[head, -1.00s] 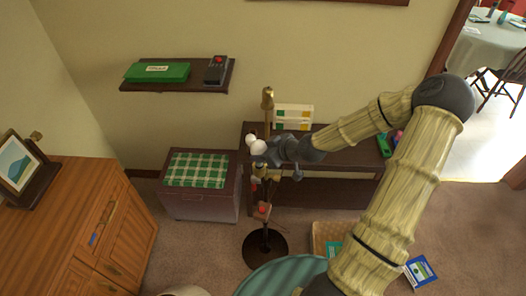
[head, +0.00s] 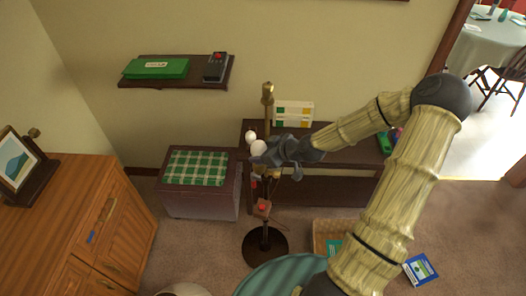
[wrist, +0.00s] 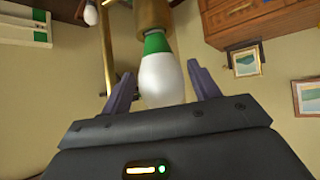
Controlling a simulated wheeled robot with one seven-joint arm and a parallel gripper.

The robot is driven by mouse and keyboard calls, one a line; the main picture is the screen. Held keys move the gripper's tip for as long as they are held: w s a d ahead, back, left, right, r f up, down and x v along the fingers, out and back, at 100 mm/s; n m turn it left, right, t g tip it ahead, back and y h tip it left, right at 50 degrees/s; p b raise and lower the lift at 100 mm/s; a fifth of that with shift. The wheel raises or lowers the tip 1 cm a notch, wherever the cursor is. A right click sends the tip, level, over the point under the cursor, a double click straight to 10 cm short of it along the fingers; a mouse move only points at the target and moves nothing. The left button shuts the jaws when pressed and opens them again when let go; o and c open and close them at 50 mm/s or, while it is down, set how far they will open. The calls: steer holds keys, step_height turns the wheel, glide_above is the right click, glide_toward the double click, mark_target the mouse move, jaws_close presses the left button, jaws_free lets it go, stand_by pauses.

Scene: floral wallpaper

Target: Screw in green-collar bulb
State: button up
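The green-collar bulb (wrist: 162,78) has a white globe and a green collar. In the wrist view its collar end meets a brass socket (wrist: 153,14); how deep it sits I cannot tell. My gripper (wrist: 162,68) has its fingers on either side of the globe, spread, with a small gap at the right; contact at the left is unclear. In the head view my gripper (head: 266,152) is at the brass lamp stand (head: 267,100), beside the white globe (head: 258,148). The dark gripper body hides the socket there.
Another white bulb (head: 251,136) is close to my gripper and shows in the wrist view (wrist: 90,13). A dark bench (head: 340,157) stands behind the lamp. A chest with a checked top (head: 197,168) is at left.

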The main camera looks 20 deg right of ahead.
steer(key=shift+o, duration=0.8)
steer(key=shift+s+d+r, duration=0.1)
steer(key=v, duration=1.7)
steer(key=shift+p, duration=0.4)
steer(key=shift+r, duration=0.1)
steer(key=s+a+f+m+g+h, duration=0.3)
steer(key=s+a+f+g+h, duration=0.1)
steer(key=s+a+f+g, duration=0.3)
step_height(320, 180, up, 7)
steer(key=s+a+m+t+h, duration=0.1)
steer(key=a+m+h, duration=0.1)
steer(key=m, duration=0.2)
steer(key=shift+s+m, duration=0.35)
steer(key=shift+m, duration=0.05)
